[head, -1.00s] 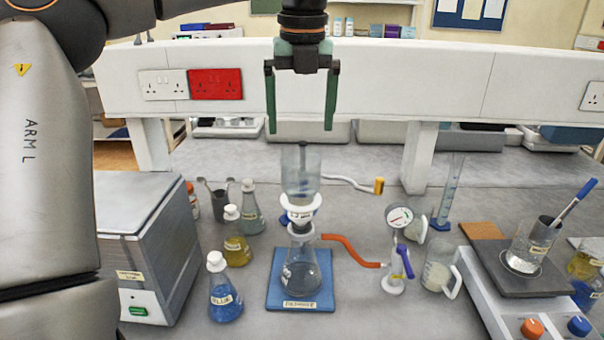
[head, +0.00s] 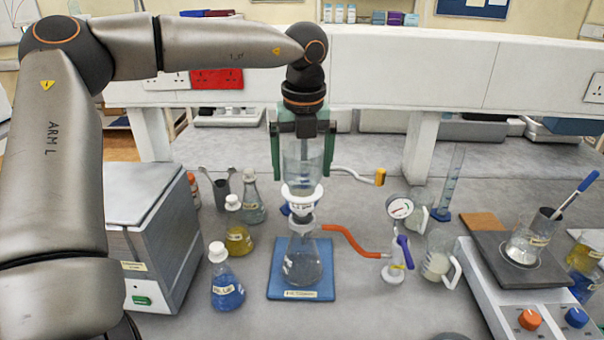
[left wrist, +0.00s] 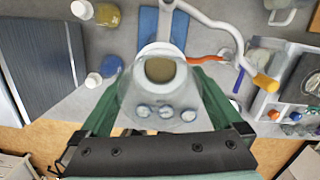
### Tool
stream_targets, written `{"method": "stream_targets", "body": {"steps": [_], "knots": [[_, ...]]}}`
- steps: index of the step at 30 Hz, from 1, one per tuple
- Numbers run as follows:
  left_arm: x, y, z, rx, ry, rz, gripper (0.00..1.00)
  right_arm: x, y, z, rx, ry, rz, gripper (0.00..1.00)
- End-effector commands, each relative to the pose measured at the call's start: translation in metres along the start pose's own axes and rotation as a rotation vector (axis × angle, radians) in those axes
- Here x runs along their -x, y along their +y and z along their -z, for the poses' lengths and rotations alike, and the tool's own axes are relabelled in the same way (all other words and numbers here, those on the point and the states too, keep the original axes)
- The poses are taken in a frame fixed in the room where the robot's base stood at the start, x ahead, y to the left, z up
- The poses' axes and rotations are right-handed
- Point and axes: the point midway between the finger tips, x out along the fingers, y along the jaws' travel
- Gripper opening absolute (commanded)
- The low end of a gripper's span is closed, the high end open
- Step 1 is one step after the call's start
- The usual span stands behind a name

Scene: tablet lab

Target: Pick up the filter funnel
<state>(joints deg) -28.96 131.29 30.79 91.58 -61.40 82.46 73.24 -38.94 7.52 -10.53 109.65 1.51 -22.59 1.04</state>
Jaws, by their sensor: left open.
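The filter funnel (head: 302,178) is a clear cup with a white collar, upright on top of a clear conical flask (head: 303,266). The flask stands on a blue mat (head: 278,288). My left gripper (head: 302,168) points down from above, its green fingers on either side of the funnel's clear cup. It is open, and I cannot tell whether either finger touches the cup. In the left wrist view the funnel (left wrist: 158,72) lies between the green fingers. My right gripper is not in view.
Stoppered bottles, one blue (head: 226,284) and one yellow (head: 237,235), stand left of the flask beside a grey box (head: 150,215). An orange hose (head: 350,242) runs right toward a gauge (head: 400,207). A measuring cylinder (head: 450,185) and hotplate (head: 490,290) stand further right.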

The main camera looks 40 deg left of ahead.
Motion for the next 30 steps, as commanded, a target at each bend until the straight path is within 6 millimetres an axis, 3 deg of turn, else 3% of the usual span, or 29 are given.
{"method": "stream_targets", "body": {"steps": [10,26,30], "knots": [[-0.0099,0.0001,-0.0002,0.001,-0.001,0.001,1.0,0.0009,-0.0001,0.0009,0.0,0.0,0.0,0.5],[-0.0095,0.0001,-0.0002,0.001,0.0,0.0,0.4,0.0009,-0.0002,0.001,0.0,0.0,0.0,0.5],[-0.0093,0.0001,-0.0002,0.001,-0.001,0.001,0.38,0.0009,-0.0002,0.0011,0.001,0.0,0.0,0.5]]}}
